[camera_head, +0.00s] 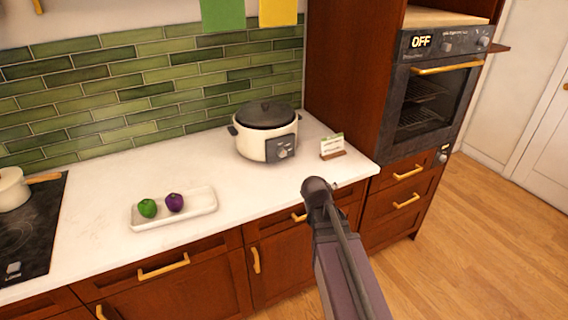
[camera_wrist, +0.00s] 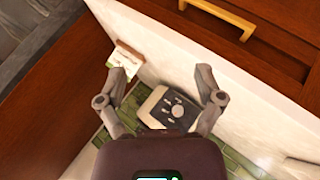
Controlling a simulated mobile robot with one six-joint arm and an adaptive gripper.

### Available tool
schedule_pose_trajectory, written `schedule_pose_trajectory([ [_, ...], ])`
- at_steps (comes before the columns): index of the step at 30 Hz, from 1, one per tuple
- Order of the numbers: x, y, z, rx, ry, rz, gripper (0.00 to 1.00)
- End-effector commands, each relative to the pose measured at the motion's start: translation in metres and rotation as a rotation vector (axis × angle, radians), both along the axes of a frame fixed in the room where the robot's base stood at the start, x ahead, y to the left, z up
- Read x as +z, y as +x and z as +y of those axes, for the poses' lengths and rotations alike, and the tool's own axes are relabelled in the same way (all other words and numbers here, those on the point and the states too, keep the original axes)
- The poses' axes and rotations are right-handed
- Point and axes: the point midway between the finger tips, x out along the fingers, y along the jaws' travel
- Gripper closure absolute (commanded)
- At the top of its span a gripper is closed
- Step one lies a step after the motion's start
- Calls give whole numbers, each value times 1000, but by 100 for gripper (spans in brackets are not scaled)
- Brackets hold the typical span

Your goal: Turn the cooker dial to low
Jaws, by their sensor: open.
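The cooker (camera_head: 266,133) is a white pot with a dark lid, standing on the counter near the tiled wall. Its grey front panel carries a round dial (camera_head: 282,152). In the wrist view the panel (camera_wrist: 155,105) and its pale dial (camera_wrist: 178,111) show between the fingers, some way beyond them. I cannot read the dial's setting. My gripper (camera_wrist: 161,72) is open and empty, apart from the cooker. In the head view my arm reaches up from the lower right to the counter's front edge, and its fingers are mostly hidden.
A small card on a stand (camera_head: 333,147) sits right of the cooker. A white tray (camera_head: 190,214) holds a green and a purple item. A pan (camera_head: 13,189) is on the black hob (camera_head: 30,235). An oven (camera_head: 435,90) reads OFF. The counter before the cooker is clear.

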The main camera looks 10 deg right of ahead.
Motion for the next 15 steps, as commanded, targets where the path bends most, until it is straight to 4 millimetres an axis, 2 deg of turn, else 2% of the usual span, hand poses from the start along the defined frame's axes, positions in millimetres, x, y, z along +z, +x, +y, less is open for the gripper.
schedule_pose_trajectory([
  [1,-8,17,-7,47,-72,-41,14],
  [7,6,69,-17,273,-397,-187,14],
  [11,13,98,-12,433,-613,-259,14],
  [15,14,123,3,618,-847,-317,14],
])
